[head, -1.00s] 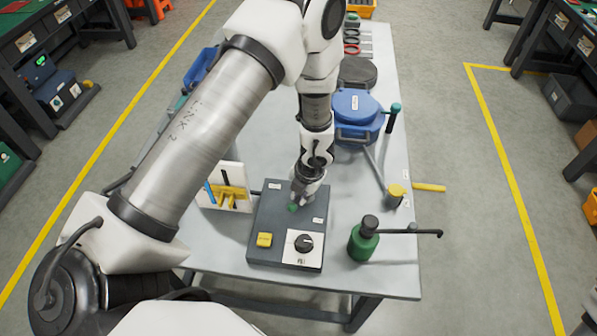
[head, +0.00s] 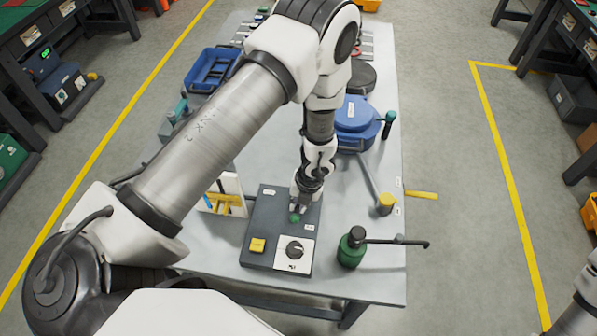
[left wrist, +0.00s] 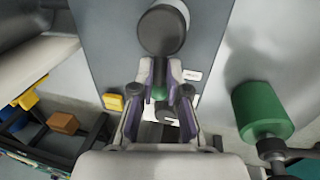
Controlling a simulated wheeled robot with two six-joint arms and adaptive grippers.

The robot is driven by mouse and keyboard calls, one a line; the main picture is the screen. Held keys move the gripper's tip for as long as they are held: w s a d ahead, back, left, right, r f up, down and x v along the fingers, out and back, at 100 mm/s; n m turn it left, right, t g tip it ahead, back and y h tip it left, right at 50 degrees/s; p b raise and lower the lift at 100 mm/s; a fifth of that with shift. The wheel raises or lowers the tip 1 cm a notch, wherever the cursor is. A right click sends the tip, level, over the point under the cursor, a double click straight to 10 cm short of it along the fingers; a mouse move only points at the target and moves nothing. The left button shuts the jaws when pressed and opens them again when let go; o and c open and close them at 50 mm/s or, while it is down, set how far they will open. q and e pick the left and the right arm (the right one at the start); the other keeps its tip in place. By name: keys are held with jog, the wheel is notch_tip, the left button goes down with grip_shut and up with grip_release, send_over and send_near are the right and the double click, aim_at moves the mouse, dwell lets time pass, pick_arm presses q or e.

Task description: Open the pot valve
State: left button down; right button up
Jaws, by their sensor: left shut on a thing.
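My left gripper (head: 298,210) is over the dark control box (head: 258,222), shut on a small green piece (head: 295,218). The left wrist view shows this green piece (left wrist: 160,92) between the two fingers, below a dark round part (left wrist: 162,30). The blue pot (head: 355,113) stands behind and right of the box, with a teal-topped handle (head: 389,120) at its right side. A grey pipe or bar runs from near the pot to a yellow-capped part (head: 386,200). I cannot tell which part is the pot valve. My right gripper is not in view.
The box also carries a yellow button (head: 257,245) and a black knob (head: 294,249). A green bottle (head: 351,252) with a long dark arm stands right of it. A white panel with tools is left of the box, and a blue tray (head: 212,68) is behind.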

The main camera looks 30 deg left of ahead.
pick_arm(q)
jog(key=shift+f, duration=0.1)
jog(key=c, duration=1.2)
grip_release()
jog(key=shift+w, duration=0.1)
jog(key=r, duration=0.2)
jog(key=d+r, duration=0.1)
jog(key=r, duration=0.4)
jog(key=shift+w+d+r, duration=0.2)
jog(key=shift+w+d, duration=0.05)
jog(key=shift+a, duration=0.1)
